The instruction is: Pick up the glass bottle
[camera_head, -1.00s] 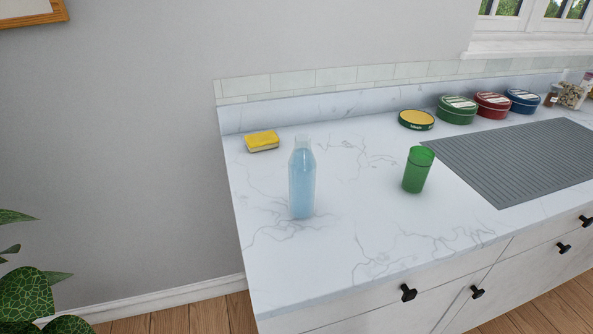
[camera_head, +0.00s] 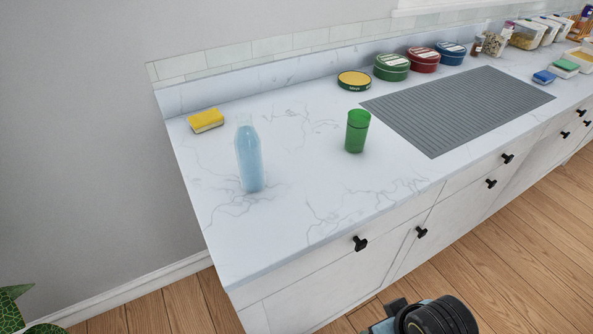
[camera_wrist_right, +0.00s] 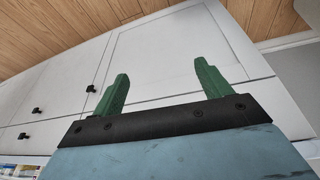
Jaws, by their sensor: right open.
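The glass bottle (camera_head: 249,157) stands upright on the white marble counter (camera_head: 290,205), near its left end. It is clear and looks light blue. My right gripper (camera_wrist_right: 162,85) shows in the right wrist view with its two green fingers wide apart and nothing between them. It faces the white cabinet fronts (camera_wrist_right: 165,50), away from the bottle. In the head view, part of my arm shows at the bottom edge, below the counter. My left gripper is not in view.
A green cup (camera_head: 357,131) stands right of the bottle, and a yellow sponge (camera_head: 206,121) lies behind it to the left. A yellow-topped tin (camera_head: 354,80), several other tins and a grey ribbed mat (camera_head: 455,108) are farther right. Black knobs (camera_head: 361,243) stick out from the cabinet front.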

